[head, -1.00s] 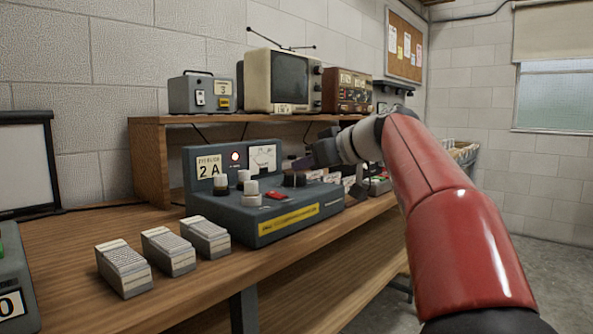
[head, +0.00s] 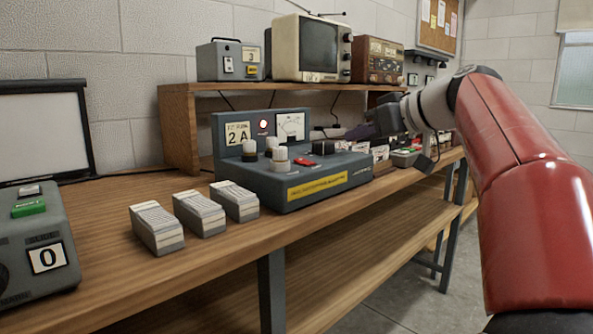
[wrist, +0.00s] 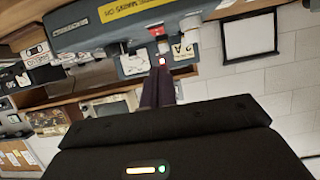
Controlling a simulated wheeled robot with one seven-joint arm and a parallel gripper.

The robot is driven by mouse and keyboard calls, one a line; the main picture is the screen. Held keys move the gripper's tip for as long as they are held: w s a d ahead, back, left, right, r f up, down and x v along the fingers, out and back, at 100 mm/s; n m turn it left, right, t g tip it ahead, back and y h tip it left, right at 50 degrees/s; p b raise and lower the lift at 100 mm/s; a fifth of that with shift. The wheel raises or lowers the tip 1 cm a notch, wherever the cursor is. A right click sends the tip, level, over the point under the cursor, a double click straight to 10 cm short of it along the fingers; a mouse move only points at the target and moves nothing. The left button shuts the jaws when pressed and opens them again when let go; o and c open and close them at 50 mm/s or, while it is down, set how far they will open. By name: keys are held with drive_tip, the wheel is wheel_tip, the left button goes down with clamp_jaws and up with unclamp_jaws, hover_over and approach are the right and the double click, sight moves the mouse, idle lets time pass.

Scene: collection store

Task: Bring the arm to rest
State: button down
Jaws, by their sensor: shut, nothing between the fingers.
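My gripper (head: 358,133) shows in the head view at the end of my red arm, held above the right end of the grey console labelled 2 A (head: 300,190). Its fingers point left, are shut and hold nothing. In the wrist view the dark shut fingers (wrist: 160,88) reach up the picture from the black wrist housing, in front of the console (wrist: 135,25). The wrist picture appears turned over, so the gap between fingers and console is hard to judge.
The wooden bench (head: 110,235) carries three card boxes (head: 198,213) and a grey unit marked 0 (head: 35,250). A shelf (head: 180,125) behind holds a television (head: 305,48) and other devices. Small items lie right of the console. Open floor (head: 400,305) shows at lower right.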

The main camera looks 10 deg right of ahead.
drive_tip(key=s+a+f+m+g+h, duration=0.2)
drive_tip(key=s+f+m+h, duration=0.1)
drive_tip(key=s+f, duration=1)
drive_tip(key=s+a+f+m+g+h, duration=0.3)
drive_tip(key=s+f+h, duration=0.2)
drive_tip(key=s+f, duration=0.9)
wheel_tip(320, 180, down, 8)
drive_tip(key=shift+r+m, duration=0.15)
drive_tip(key=shift+m, duration=0.25)
drive_tip(key=shift+s, duration=0.1)
